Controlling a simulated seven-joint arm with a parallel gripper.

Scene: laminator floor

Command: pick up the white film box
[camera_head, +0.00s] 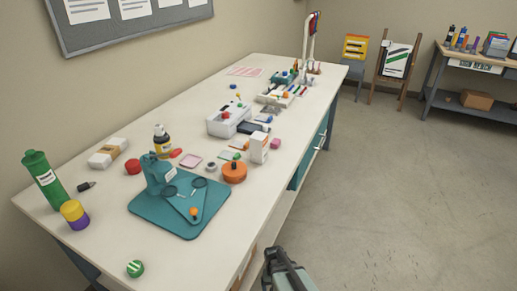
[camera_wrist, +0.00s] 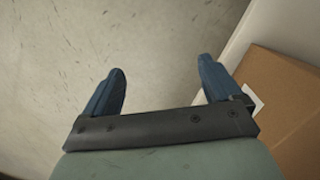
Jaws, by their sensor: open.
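A small upright white box (camera_head: 259,148) with a faint marking stands near the table's right-hand edge, behind the orange round thing; it looks like the film box. My gripper (camera_head: 274,255) is at the bottom of the head view, off the table's front right edge, well apart from the box. In the wrist view my gripper (camera_wrist: 162,70) shows two blue fingers spread apart with nothing between them. The box is not in the wrist view.
An orange round tape-like thing (camera_head: 235,173) stands just in front of the white box. A teal mat (camera_head: 158,212) with a teal stand lies nearer. A white machine (camera_head: 228,120) is behind. A cardboard box (camera_wrist: 285,100) sits at right in the wrist view, beside bare floor.

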